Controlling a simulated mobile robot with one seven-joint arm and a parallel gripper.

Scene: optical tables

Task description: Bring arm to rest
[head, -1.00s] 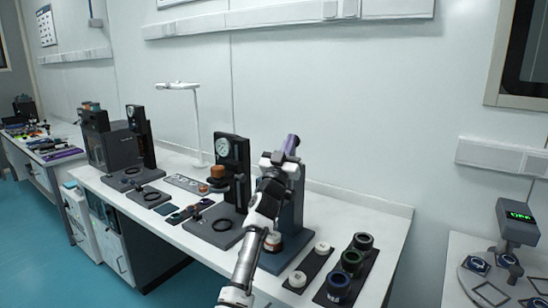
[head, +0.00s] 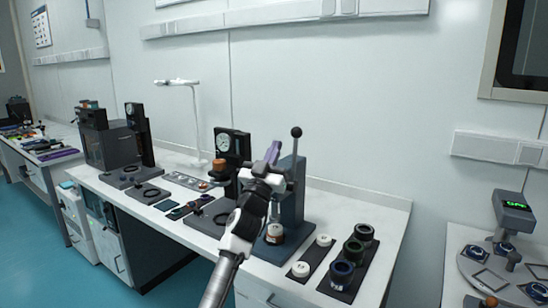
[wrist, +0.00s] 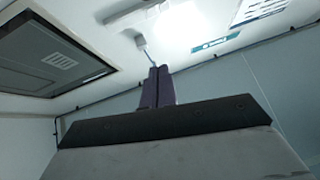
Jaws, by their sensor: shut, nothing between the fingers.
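My gripper (head: 272,153) shows in the head view, raised above the white bench (head: 340,191) in front of a dark blue press with a black-knobbed lever. In the wrist view its two purple fingers (wrist: 157,87) lie together, shut with nothing between them. The fingers point up toward the ceiling and upper wall. My arm comes up from the bottom of the head view and hides part of the press and bench.
The press (head: 291,200) stands right behind my gripper, its lever knob (head: 296,132) just to the right. A dial gauge stand (head: 232,150) is at left. A dark tray with several ring-shaped parts (head: 343,271) lies at right. The air above is clear.

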